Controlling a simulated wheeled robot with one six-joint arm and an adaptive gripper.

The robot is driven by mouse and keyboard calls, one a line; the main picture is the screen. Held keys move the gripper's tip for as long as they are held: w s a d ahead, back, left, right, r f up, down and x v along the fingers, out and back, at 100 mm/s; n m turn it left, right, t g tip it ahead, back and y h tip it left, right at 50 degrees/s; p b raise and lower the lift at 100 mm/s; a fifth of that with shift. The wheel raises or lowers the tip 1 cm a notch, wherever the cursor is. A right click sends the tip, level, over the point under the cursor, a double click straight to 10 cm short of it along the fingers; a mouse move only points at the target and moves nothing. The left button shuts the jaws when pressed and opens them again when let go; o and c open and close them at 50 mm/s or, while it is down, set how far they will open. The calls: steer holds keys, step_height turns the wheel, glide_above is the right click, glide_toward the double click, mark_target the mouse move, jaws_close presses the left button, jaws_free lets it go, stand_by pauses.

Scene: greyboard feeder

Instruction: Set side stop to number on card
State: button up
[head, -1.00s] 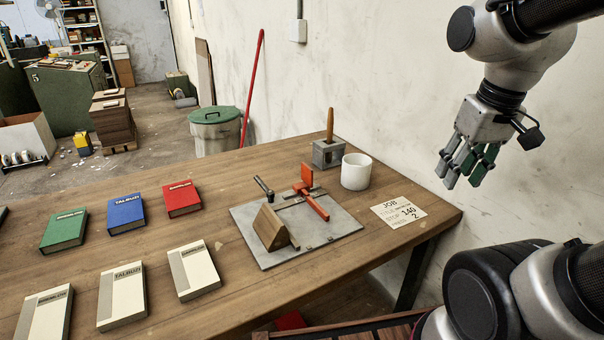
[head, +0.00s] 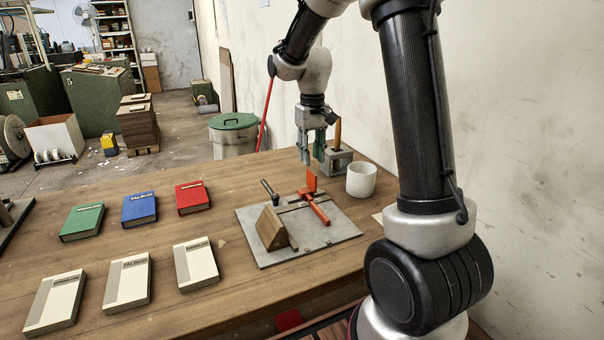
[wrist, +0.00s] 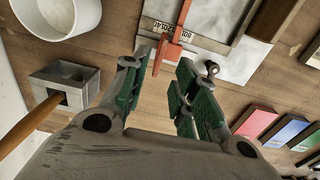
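The orange-red side stop (head: 314,206) sits on a grey metal plate (head: 262,254) on the bench. In the wrist view the stop (wrist: 170,45) crosses a pale numbered scale (wrist: 162,27); its exact setting is too small to read. My gripper (head: 312,158) is open and empty above the far edge of the plate. In the wrist view my gripper (wrist: 163,75) has its green-padded fingers apart, with the stop's near end showing between the tips, not visibly touched. The job card (head: 378,217) is mostly hidden behind my arm; the earlier frame shows 140 beside stop.
A grey block with a wooden handle (head: 337,131) and a white cup (head: 361,180) stand close to my gripper. Several books (head: 138,208) lie left. The wall is right.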

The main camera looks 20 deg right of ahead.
mark_target(312, 172)
step_height(312, 172, down, 6)
steer(key=shift+s+f, duration=0.1)
steer(key=shift+f, duration=0.05)
jaws_close()
